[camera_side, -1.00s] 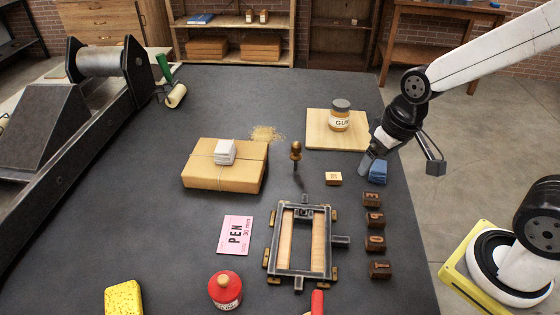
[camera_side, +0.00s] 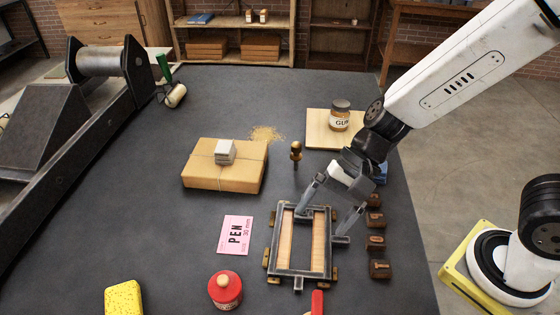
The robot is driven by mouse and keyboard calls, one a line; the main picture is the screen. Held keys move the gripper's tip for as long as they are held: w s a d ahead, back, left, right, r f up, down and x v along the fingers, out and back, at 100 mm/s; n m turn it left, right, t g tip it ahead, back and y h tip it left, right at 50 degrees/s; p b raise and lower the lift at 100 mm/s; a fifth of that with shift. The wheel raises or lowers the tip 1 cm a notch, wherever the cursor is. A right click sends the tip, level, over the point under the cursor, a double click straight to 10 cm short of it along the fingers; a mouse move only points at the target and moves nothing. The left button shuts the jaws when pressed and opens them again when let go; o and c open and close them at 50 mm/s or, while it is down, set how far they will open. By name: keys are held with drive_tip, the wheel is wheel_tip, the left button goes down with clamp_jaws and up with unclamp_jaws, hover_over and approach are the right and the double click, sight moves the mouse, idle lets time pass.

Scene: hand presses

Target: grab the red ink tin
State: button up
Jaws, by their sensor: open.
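The red ink tin (camera_side: 225,290) stands upright on the dark table at the front, with a red lid and a pale label band on its side. My gripper (camera_side: 332,210) is open and empty, its two fingers spread above the far right part of the metal frame. It is apart from the tin, well behind it and to its right.
The metal frame (camera_side: 272,245) with wooden strips lies right of the tin. A pink PEN card (camera_side: 235,235), yellow sponge (camera_side: 123,298), wrapped parcel (camera_side: 198,178), wooden-handled tool (camera_side: 296,152), letter blocks (camera_side: 380,269) and gum jar (camera_side: 340,116) surround it. A red handle (camera_side: 317,303) lies close by.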

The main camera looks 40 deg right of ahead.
drive_tip(key=w+a+r+m+t+y, duration=0.25)
drive_tip(key=a+m+y, duration=0.25)
drive_tip(key=a+m, duration=0.5)
drive_tip(key=m+t, duration=0.2)
approach(224, 290)
drive_tip(key=f, duration=0.1)
drive_tip(key=w+a+f, duration=0.1)
drive_tip(key=w+f, duration=0.1)
drive_tip(key=shift+a, duration=0.3)
drive_tip(key=shift+x, duration=1.3)
drive_tip(key=shift+x, duration=2.65)
drive_tip(key=shift+s, duration=0.15)
